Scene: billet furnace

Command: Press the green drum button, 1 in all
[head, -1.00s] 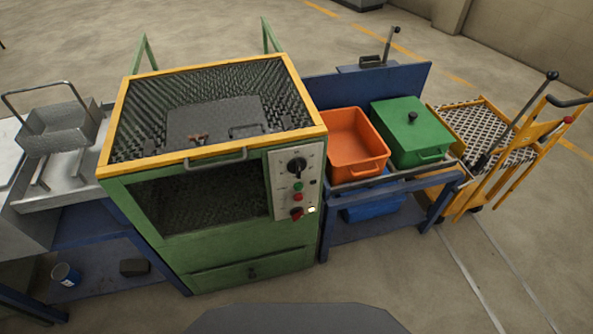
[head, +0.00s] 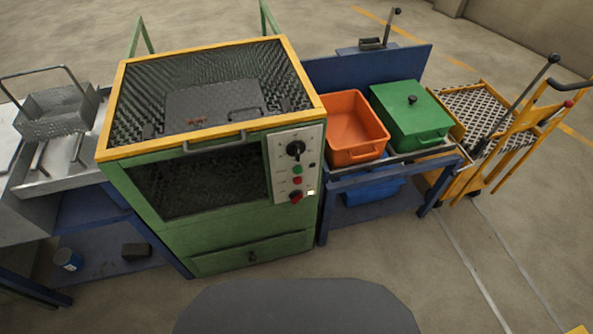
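The green button (head: 297,169) is a small round button on the light control panel (head: 284,158) at the front right of the green furnace (head: 225,243). It sits below a black rotary knob (head: 295,149) and above a red button (head: 297,181). A larger red knob (head: 295,196) and a small lit lamp (head: 311,193) are at the panel's bottom. Neither of my grippers shows in the head view.
An orange bin (head: 354,151) and a green lidded box (head: 412,142) stand on a blue bench right of the furnace. A yellow trolley (head: 459,141) is further right. A wire basket (head: 55,113) is at left. The floor in front right is open.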

